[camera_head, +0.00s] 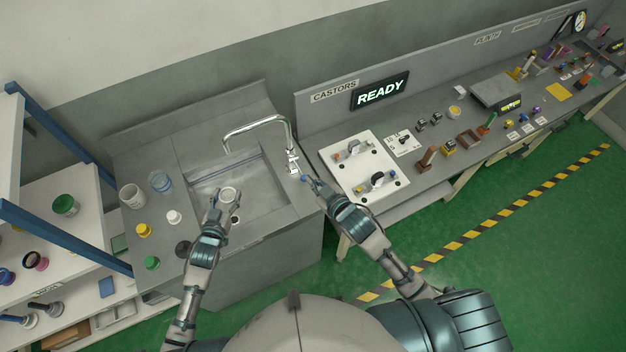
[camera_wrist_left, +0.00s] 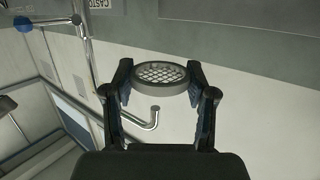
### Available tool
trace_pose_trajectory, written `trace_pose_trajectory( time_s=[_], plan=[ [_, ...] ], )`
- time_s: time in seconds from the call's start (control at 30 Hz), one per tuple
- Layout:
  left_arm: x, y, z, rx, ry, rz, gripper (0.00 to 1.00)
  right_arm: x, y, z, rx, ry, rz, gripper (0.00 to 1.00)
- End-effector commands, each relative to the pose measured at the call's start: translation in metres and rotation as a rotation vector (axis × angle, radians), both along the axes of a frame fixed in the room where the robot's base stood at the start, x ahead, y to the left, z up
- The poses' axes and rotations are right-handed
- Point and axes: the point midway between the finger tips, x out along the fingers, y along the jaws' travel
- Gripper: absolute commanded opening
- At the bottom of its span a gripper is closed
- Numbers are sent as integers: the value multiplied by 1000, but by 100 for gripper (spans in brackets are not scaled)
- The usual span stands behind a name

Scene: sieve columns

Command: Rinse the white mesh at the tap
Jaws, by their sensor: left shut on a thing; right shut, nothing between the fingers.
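My left gripper (camera_head: 222,204) is shut on a round sieve with a white mesh (camera_head: 229,194) and holds it over the sink (camera_head: 262,188). In the left wrist view the mesh (camera_wrist_left: 160,77) sits in a grey ring between the two fingertips. The chrome tap (camera_head: 258,122) arches from the right side of the sink. Its spout end is beyond the mesh in the head view. No water is visible. My right gripper (camera_head: 311,184) is shut and empty, beside a small blue knob (camera_head: 303,178) near the tap's base; I cannot tell whether they touch.
Left of the sink stand a white cup (camera_head: 131,195), a blue clear jar (camera_head: 160,181), and yellow, white and green lidded pieces. A blue-framed shelf (camera_head: 62,236) is further left. On the right a bench holds a white board (camera_head: 365,150) and a READY display (camera_head: 380,92).

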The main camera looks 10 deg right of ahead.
Motion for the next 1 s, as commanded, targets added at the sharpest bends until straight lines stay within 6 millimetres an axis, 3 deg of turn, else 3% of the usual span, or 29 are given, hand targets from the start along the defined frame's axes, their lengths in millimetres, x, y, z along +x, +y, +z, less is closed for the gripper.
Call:
trace_pose_trajectory(
  time_s=[0.17, 0.7, 1.0],
  plan=[
    [-1, 1, 2, 0, 1, 0, 32, 0, 0, 3, 0, 0, 0, 0],
    [-38, 24, 39, 0, 1, 0, 32, 1, 0, 59, 0, -2, 0, 0],
    [-42, 26, 40, 0, 0, 0, 32, 1, 0, 61, 0, -2, 0, 0]
  ],
)
